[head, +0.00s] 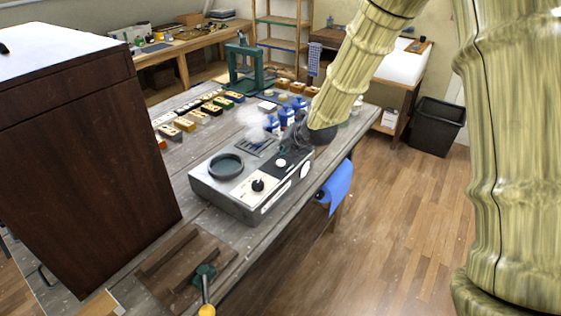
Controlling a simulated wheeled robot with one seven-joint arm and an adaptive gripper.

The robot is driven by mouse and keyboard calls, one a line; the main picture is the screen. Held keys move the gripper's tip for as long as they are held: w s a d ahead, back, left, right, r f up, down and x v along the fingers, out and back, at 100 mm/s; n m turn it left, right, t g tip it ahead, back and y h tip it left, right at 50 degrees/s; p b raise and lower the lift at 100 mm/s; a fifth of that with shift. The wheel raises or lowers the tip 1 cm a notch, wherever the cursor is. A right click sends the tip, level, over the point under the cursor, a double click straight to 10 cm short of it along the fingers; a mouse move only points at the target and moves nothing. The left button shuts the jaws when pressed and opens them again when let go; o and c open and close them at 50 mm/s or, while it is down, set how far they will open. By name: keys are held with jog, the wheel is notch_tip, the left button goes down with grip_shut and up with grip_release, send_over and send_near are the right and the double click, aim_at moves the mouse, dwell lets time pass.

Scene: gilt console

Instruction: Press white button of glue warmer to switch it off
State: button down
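The glue warmer (225,197) is a grey box on the long workbench, in the middle of the head view. A dark round pot opening (226,167) is in its top at the left. A pale panel on it carries a black knob (258,185). A small white round button (281,162) shows on the dark part of its top. Another white round piece (305,170) is on its right-hand side. My gripper (291,140) is dark and small in view, just above and behind the far right end of the warmer. My arm partly hides it, and its fingers cannot be made out clearly.
Blue bottles (286,115) stand close behind my gripper. Rows of small blocks (198,116) and a green press (243,68) are farther back on the workbench (180,190). A tall dark cabinet (85,150) stands at left. A blue cloth (337,186) hangs at the bench's right edge.

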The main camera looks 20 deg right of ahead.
aim_at(284, 160)
jog(key=shift+f, duration=0.15)
jog(key=shift+f, duration=0.3)
jog(key=shift+f+b, duration=0.4)
jog(key=shift+b, duration=0.15)
dwell(0.7)
jog(key=shift+r, duration=0.15)
jog(key=shift+r+p, duration=0.55)
jog(key=shift+r, duration=0.2)
notch_tip(284, 160, up, 6)
jog(key=p, duration=0.3)
jog(key=shift+p, duration=0.4)
